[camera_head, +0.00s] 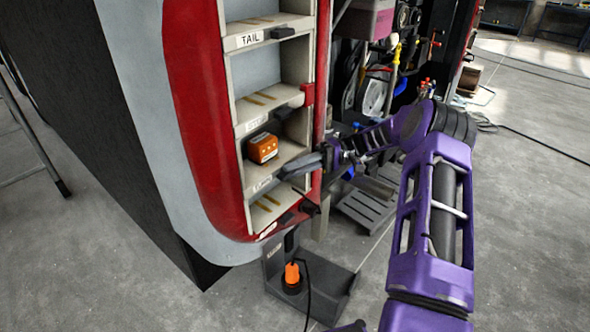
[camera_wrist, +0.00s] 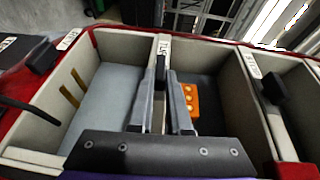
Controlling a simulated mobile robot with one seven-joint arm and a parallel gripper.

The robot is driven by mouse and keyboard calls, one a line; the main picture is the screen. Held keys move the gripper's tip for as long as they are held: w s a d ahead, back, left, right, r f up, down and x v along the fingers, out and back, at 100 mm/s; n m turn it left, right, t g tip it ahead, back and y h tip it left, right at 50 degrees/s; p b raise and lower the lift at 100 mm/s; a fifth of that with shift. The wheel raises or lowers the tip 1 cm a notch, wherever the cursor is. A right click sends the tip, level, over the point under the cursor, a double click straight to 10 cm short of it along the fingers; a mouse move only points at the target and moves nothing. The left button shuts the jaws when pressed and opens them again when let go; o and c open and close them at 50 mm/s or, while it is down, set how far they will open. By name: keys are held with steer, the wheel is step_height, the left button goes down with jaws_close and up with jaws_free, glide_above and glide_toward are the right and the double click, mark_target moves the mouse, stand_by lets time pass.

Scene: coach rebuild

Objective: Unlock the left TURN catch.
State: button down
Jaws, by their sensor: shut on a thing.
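My gripper (camera_head: 285,173) reaches in from the right to a shelf edge of the pale lamp housing (camera_head: 230,100). In the wrist view my gripper (camera_wrist: 160,78) has its two grey fingers on either side of a divider and is shut on a narrow black catch (camera_wrist: 160,70). A label (camera_wrist: 163,46) sits beside this catch; its lettering is too small to read surely. An orange lamp unit (camera_head: 263,148) sits in the compartment above the gripper in the head view. It also shows right of the fingers in the wrist view (camera_wrist: 190,96). The fingers hide part of the catch.
Other black catches sit on the neighbouring dividers, left (camera_wrist: 41,57) and right (camera_wrist: 273,87). The bottom compartment holds brass strips (camera_wrist: 70,88); a black cable (camera_wrist: 25,108) crosses its side. A dark stand with an orange plug (camera_head: 292,274) is below. A crowded rack stands behind my arm.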

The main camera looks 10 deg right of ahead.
steer(key=shift+f+y, duration=0.1)
steer(key=shift+y, duration=0.3)
steer(key=c, duration=0.9)
jaws_free()
steer(key=shift+o, duration=0.2)
steer(key=shift+d, duration=0.1)
